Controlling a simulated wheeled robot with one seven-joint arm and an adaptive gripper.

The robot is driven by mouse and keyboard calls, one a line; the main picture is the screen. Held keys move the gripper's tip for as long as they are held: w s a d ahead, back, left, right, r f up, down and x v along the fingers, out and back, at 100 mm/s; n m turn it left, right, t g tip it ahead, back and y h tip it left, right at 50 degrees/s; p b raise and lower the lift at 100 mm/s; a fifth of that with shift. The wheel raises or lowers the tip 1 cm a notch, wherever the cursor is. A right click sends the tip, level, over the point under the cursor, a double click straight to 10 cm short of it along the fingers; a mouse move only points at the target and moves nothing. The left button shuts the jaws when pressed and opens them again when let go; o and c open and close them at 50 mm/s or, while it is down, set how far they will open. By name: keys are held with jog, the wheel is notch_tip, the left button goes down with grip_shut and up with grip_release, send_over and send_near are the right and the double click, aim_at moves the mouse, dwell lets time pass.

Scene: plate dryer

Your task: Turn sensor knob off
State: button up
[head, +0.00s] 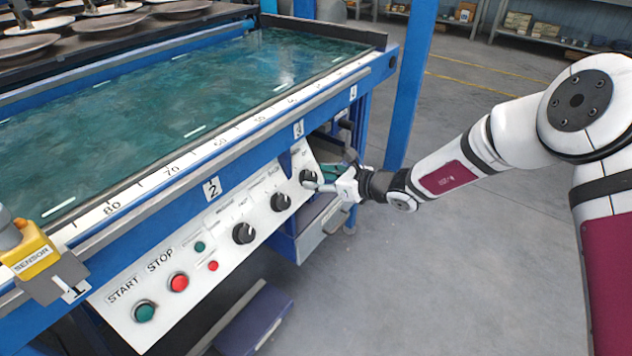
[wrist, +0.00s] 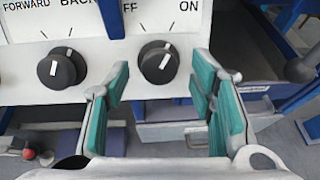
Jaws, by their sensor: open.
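The sensor knob (wrist: 158,62) is a round black knob under the OFF and ON labels on the white control panel (head: 215,225). In the wrist view its white mark tilts up and to the right, toward ON. In the head view this knob (head: 307,177) is the farthest right on the panel. My gripper (head: 332,178) is right at it. The wrist view shows my gripper (wrist: 162,75) open, with teal finger pads to the left and right of the knob. Gaps show on both sides, and I cannot tell whether the fingertips reach around it.
A FORWARD/BACK knob (wrist: 61,68) sits just left of my left finger. Farther along the panel are another black knob (head: 243,233), a red STOP button (head: 179,282) and a green START button (head: 145,311). A yellow SENSOR box (head: 32,258) is mounted on the rail.

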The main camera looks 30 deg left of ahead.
jog(key=shift+x, duration=0.95)
jog(key=c, duration=1.1)
